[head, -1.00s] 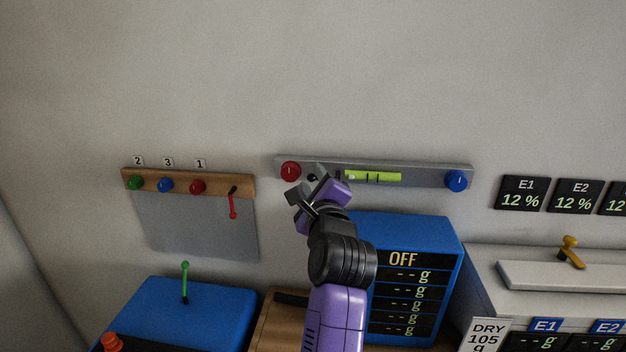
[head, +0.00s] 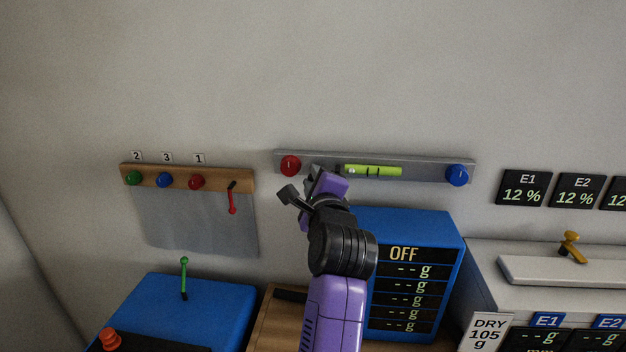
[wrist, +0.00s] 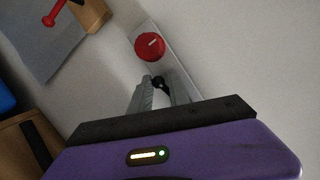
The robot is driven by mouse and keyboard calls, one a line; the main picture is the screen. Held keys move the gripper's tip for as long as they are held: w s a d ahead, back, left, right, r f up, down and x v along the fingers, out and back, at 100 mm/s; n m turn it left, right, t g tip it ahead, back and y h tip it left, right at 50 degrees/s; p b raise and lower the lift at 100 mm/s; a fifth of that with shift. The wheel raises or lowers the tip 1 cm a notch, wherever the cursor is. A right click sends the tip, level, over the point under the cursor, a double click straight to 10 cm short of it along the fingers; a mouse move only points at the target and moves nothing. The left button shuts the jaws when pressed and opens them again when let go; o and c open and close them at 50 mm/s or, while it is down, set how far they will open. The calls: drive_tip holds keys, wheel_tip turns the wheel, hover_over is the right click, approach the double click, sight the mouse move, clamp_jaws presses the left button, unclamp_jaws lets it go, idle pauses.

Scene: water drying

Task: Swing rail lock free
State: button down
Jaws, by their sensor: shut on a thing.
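A grey rail (head: 415,172) on the wall bears a red knob (head: 290,166) at its left, a yellow-green bar (head: 373,170) and a blue knob (head: 457,175) at its right. In the wrist view, a small black knob (wrist: 160,81) sits on the rail just beside the red knob (wrist: 150,46). My gripper (wrist: 159,90) is shut on the black knob, with a fingertip on either side of it. In the head view, my gripper hides the black knob, and its fingertips are hard to make out. I cannot tell which way the lock's arm points.
A wooden strip (head: 215,182) with coloured knobs and a red lever (head: 232,197) hangs to the left. Below stand a blue box with a green lever (head: 184,278) and a blue display unit (head: 440,240) reading OFF. The wall above the rail is clear.

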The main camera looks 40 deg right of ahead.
drive_tip(key=s+d+f+n+g+h, duration=0.1)
drive_tip(key=s+d+f+n+g, duration=0.2)
drive_tip(key=n, duration=0.9)
drive_tip(key=shift+s+f+g, duration=0.5)
drive_tip(key=shift+f+g, duration=0.1)
drive_tip(key=shift+g, duration=0.4)
drive_tip(key=shift+s+d+n, duration=0.1)
drive_tip(key=shift+d+n, duration=0.15)
drive_tip(key=shift+n, duration=0.05)
drive_tip(key=c, duration=1.4)
unclamp_jaws()
drive_tip(key=shift+r, duration=0.1)
drive_tip(key=shift+o, duration=0.2)
drive_tip(key=shift+h, duration=0.3)
drive_tip(key=shift+a, duration=0.1)
drive_tip(key=b+v, duration=0.1)
drive_tip(key=v, duration=0.6)
drive_tip(key=shift+s+a, duration=0.2)
drive_tip(key=shift+a, duration=0.05)
